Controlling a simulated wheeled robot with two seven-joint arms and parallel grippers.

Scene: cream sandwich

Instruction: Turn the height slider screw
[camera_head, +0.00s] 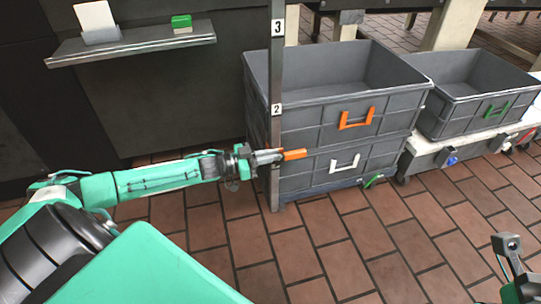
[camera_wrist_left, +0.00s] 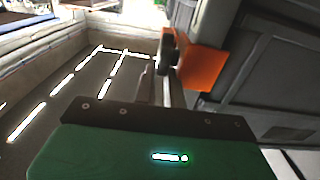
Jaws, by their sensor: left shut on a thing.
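An upright metal post (camera_head: 276,90) carries number labels 2 and 3. An orange slider piece (camera_head: 294,154) sticks out to the right, low on the post, and shows large in the left wrist view (camera_wrist_left: 203,68). A dark round screw knob (camera_wrist_left: 169,50) sits against its left side there. My left gripper (camera_head: 268,157) reaches the post from the left at the slider's height. Its fingers (camera_wrist_left: 160,80) are shut on the screw, whose grip area is partly hidden. My right gripper (camera_head: 510,262) shows only in part at the lower right, away from the post.
Stacked grey crates (camera_head: 330,120) with orange and white handles stand just right of the post. Another grey crate (camera_head: 470,90) with a green handle is farther right. A wall shelf (camera_head: 140,42) holds a white card and green block. The brick floor in front is clear.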

